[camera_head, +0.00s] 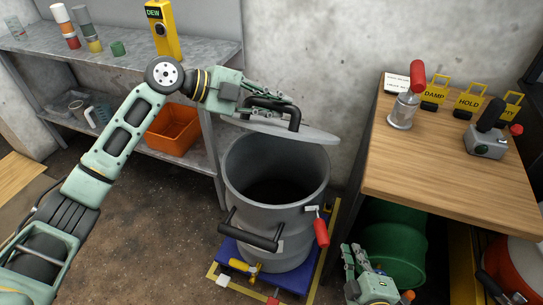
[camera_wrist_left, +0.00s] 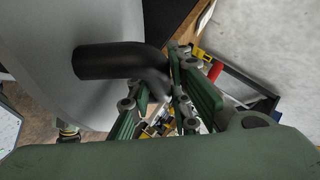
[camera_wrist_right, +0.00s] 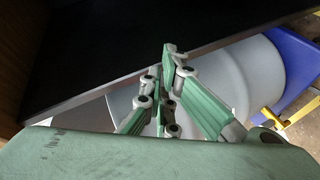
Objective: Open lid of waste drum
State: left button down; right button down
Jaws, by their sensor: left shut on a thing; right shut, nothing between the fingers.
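The grey waste drum (camera_head: 277,210) stands in the middle of the head view with its mouth open and its inside dark. Its grey lid (camera_head: 318,135) is raised above the back of the rim, tilted. A black handle (camera_head: 294,118) arches over the lid. My left gripper (camera_head: 283,105) is shut on this handle; the left wrist view shows the handle (camera_wrist_left: 115,60) between the fingers and the lid (camera_wrist_left: 45,60) beside it. My right gripper (camera_head: 358,258) is shut and empty, low at the front right of the drum. It also shows in the right wrist view (camera_wrist_right: 165,100).
The drum has a black bar handle and a red-handled latch (camera_head: 321,230), and stands on a blue base (camera_head: 245,263). A wooden workbench (camera_head: 450,180) is at the right with a green drum (camera_head: 395,245) below. A metal shelf (camera_head: 130,60) with an orange bin (camera_head: 173,130) stands left.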

pick_arm(q)
jog(key=shift+r, duration=0.1)
pick_arm(e)
jog(key=s+a+r+n+t+y, duration=0.3)
jog(key=s+a+n+y, duration=0.9)
jog(key=n, duration=0.5)
jog(key=w+a+r+n+y, duration=0.1)
jog(key=w+a+r, duration=0.2)
jog(key=w+r, duration=0.4)
jog(key=w+a+r+n+y, duration=0.1)
jog(key=w+a+r, duration=0.3)
jog(key=w+r, duration=0.3)
jog(key=w+a+r+n+t+y, duration=0.1)
jog(key=w+a+r+n, duration=0.1)
jog(key=w+a+r, duration=0.2)
jog(key=shift+w+r+y, duration=0.4)
jog(key=shift+w+r, duration=1.45)
jog(key=shift+r, duration=0.2)
